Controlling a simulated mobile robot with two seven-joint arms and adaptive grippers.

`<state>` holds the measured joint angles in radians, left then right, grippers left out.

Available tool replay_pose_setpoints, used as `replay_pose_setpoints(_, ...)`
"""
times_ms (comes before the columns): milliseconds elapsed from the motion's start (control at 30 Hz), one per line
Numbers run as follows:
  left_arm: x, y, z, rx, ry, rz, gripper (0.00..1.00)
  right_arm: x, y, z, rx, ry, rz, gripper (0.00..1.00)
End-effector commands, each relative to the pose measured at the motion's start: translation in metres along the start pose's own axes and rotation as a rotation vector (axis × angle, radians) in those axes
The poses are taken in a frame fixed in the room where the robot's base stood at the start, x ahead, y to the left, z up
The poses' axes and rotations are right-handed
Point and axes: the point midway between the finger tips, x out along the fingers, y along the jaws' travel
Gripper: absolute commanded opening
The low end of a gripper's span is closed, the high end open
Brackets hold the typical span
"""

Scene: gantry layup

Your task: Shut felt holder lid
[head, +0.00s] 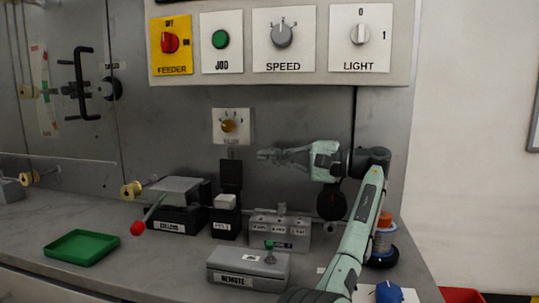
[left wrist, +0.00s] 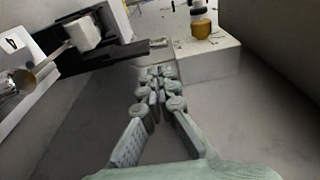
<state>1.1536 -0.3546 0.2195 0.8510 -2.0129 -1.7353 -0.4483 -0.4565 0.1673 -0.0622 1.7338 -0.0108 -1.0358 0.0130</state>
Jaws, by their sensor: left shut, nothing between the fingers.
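The felt holder (head: 224,226) is a small black box with a white label and a pale block on top, standing mid-bench in the head view. Its black lid (head: 231,175) stands upright at the back, open. My left gripper (head: 264,154) is shut and empty, just right of and slightly above the lid's top in the head view, fingers pointing left. In the left wrist view, the shut fingers (left wrist: 153,75) point towards the pale block (left wrist: 85,33) and dark holder parts. Contact with the lid does not show. My right gripper is not in view.
A brass-knob panel (head: 231,125) is on the wall above the lid. A grey labelled box (head: 280,232) stands right of the holder and a remote box (head: 248,268) in front. A red-ended lever (head: 138,228) and a green tray (head: 82,247) are to the left.

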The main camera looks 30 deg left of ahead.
Motion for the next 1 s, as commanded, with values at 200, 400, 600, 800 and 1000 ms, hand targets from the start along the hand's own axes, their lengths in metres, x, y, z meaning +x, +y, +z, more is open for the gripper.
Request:
replay_pose_setpoints(200, 0.042, -0.001, 0.001, 0.0, -0.002, 0.001, 0.0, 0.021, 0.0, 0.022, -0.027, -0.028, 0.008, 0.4)
replay_pose_setpoints(400, 0.065, 0.0, 0.0, 0.001, -0.001, 0.0, 0.0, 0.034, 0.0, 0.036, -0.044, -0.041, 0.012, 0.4)
replay_pose_setpoints(600, 0.07, 0.0, 0.0, 0.001, -0.001, 0.0, 0.0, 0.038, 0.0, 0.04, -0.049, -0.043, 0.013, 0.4)
replay_pose_setpoints(800, 0.07, 0.0, 0.0, 0.0, -0.001, 0.0, 0.0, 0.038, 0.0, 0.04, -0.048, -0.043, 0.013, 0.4)
replay_pose_setpoints(1000, 0.073, 0.0, 0.0, -0.006, -0.001, -0.001, 0.0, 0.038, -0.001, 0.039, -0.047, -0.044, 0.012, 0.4)
